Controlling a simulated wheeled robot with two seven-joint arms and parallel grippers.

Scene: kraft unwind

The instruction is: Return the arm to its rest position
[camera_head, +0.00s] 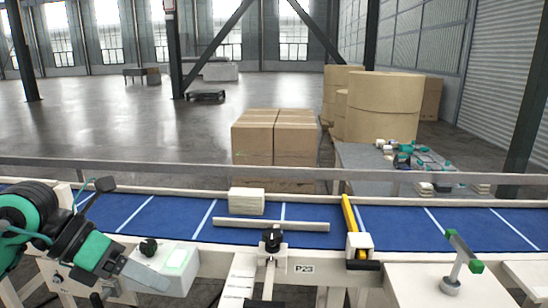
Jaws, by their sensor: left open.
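My left arm, black and green, comes in from the left edge. My left gripper (112,268) is open at the near side of the conveyor, with its fingers beside a pale control box (165,269) with a black knob. I cannot tell whether they touch it. I see nothing held between the fingers. My right gripper is not in view.
A blue conveyor belt (400,228) with white lines runs across, carrying a small cream block (246,201). A yellow bar (350,214) crosses it. A green-tipped T-handle (463,262) stands at right. Cartons (253,140) and large kraft rolls (385,105) stand behind.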

